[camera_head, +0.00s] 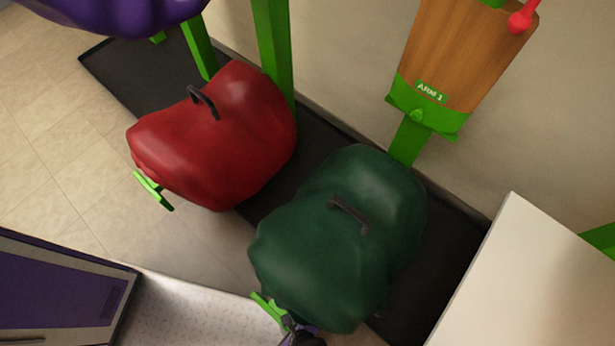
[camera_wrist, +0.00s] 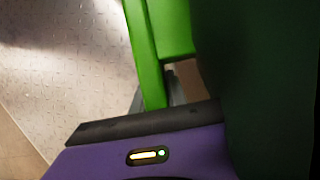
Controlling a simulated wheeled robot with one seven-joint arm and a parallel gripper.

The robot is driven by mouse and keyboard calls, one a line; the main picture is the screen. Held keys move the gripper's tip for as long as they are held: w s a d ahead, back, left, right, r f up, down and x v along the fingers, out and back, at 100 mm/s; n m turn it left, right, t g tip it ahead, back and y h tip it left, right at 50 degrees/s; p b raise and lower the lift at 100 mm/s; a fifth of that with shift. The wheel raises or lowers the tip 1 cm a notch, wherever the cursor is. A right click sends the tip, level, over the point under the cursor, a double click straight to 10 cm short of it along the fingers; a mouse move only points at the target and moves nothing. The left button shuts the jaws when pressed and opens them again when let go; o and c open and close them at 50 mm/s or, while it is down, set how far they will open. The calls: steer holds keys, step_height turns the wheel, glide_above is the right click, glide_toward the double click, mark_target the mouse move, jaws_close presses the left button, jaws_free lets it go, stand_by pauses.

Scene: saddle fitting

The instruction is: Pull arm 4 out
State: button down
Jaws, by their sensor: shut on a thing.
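A dark green covered saddle form (camera_head: 345,245) with a black strap handle (camera_head: 348,215) on top sits on a rack arm at lower middle of the head view. A bright green end handle (camera_head: 268,307) sticks out at its front. My gripper (camera_head: 288,322) is at this handle, partly cut off by the bottom edge. In the wrist view the green handle (camera_wrist: 150,60) runs down to my gripper (camera_wrist: 160,105), which is shut on it. The dark green cover (camera_wrist: 260,80) fills the right side there. No label reading arm 4 is visible.
A red covered form (camera_head: 220,140) with its own green handle (camera_head: 153,190) stands to the left. A wooden board (camera_head: 465,45) labelled ARM 1 is at the wall. A white surface (camera_head: 530,290) stands at right, a purple-topped thing (camera_head: 60,290) at lower left. Tiled floor lies open at left.

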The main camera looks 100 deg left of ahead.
stand_by(0.8)
steer(key=s+d+p, duration=0.2)
steer(key=s+d, duration=0.3)
steer(key=d, duration=0.5)
steer(key=s+d+p, duration=0.3)
steer(key=s+d, duration=0.2)
steer(key=d, duration=0.5)
steer(key=shift+s+d, duration=0.3)
steer(key=shift+d, duration=0.05)
steer(key=c, duration=1.3)
jaws_free()
steer(key=shift+p, duration=0.3)
steer(key=shift+p+v, duration=1.35)
steer(key=shift+v, duration=2.55)
